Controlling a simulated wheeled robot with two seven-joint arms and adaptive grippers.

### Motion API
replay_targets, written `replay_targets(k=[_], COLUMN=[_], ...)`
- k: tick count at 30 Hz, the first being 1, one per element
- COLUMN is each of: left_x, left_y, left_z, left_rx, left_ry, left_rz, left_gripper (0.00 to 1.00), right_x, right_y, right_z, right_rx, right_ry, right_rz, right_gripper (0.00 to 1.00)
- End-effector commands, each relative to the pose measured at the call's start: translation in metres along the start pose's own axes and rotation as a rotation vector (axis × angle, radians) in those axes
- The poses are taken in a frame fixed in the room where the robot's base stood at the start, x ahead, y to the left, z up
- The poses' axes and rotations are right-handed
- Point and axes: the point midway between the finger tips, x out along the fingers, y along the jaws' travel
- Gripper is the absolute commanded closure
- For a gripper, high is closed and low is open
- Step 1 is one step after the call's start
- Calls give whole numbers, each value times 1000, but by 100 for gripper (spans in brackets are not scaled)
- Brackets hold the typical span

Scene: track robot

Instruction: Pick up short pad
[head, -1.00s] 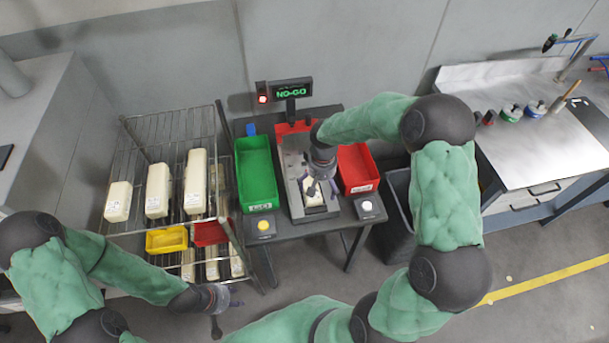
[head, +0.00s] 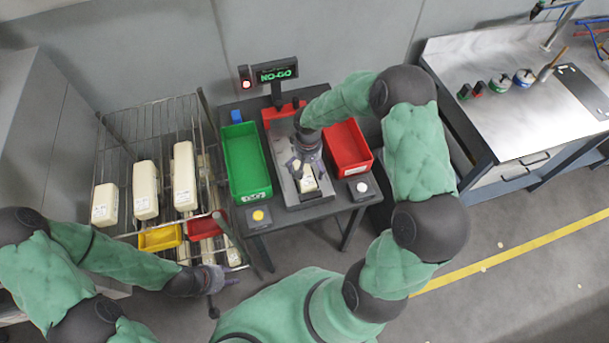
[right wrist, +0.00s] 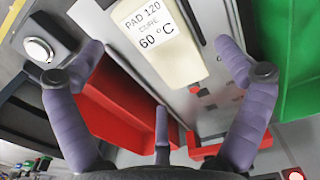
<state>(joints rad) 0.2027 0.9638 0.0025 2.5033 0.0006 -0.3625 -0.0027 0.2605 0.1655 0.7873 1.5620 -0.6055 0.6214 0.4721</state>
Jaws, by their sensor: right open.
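A short cream pad (head: 308,182) lies in the grey metal fixture (head: 309,208) on the middle table. In the right wrist view the pad (right wrist: 160,40) shows a white label reading "PAD 120 CURE 60 °C". My right gripper (head: 304,165) is over the fixture, above the pad and hiding part of it. In the right wrist view its purple fingers (right wrist: 160,95) are spread open and the pad lies beyond them; no finger visibly grips it. My left gripper (head: 225,287) is low beside the rack, its fingers apart with nothing seen between them.
The wire rack (head: 125,150) holds cream pads of differing lengths, plus yellow (head: 161,238) and red trays. A green bin (head: 246,165) and a red bin (head: 347,150) flank the fixture closely. A lit NO-GO display (head: 277,73) stands behind. A steel-topped bench (head: 520,110) is at right.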

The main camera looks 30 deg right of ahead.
Motion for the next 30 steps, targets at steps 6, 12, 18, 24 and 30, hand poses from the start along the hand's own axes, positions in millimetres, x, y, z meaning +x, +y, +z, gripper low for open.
replay_targets(k=[6, 12, 18, 24, 30], left_x=[2, 3, 2, 2, 3], left_y=[-1, -1, -1, -1, -1], left_z=[0, 0, 0, 0, 0], left_rx=[0, 0, 0, 0, 0], left_ry=[0, 0, 0, 0, 0], left_rz=[0, 0, 0, 0, 0], left_gripper=[60, 60, 60, 60, 60], right_x=[32, 41, 41, 41, 41], right_y=[1, 1, 1, 1, 1], right_z=[2, 1, 2, 2, 2], right_rx=[0, 0, 0, -1, -1], right_ry=[-4, 0, 0, -1, -2], right_rz=[0, 0, 0, 0, 0], right_gripper=[0, 0, 23, 56, 56])
